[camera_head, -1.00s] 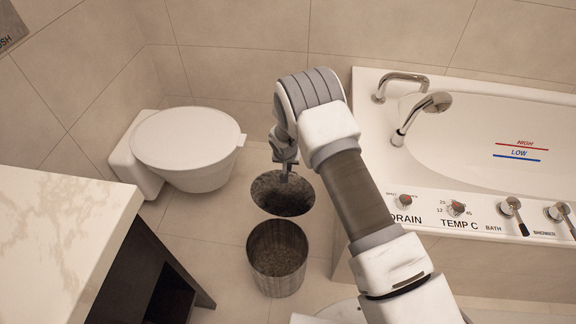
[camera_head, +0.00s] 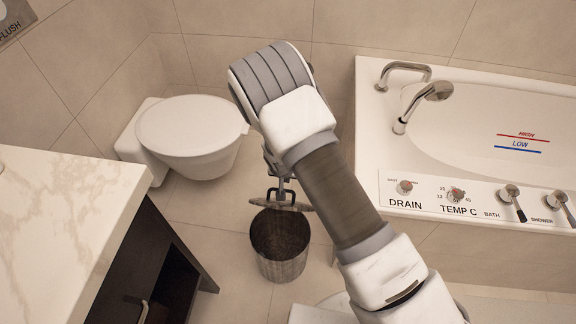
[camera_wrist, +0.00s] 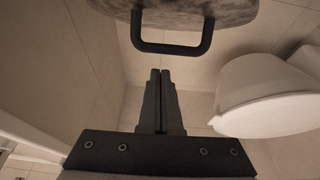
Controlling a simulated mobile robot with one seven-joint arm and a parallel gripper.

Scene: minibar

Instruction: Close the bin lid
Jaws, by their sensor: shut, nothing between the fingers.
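The bin (camera_head: 280,262) is a metal cylinder on the floor between the toilet and the bathtub; its dark inside shows. Its lid (camera_head: 296,206) shows almost edge-on over the rear of the opening, so the bin is partly open. The lid's mottled face also fills the top of the wrist view (camera_wrist: 225,12), with a black loop handle (camera_wrist: 172,49) on it. My gripper (camera_head: 281,197) is beside the lid in the head view. In the wrist view my gripper (camera_wrist: 160,75) has its fingers together and empty, with the tips just below the handle. I cannot tell whether they touch the lid.
The white toilet (camera_head: 190,135) stands at the left behind the bin, and also shows at the right in the wrist view (camera_wrist: 265,105). The bathtub (camera_head: 440,165) is at the right. A marble-topped counter (camera_head: 60,230) is at the near left. Some bare floor surrounds the bin.

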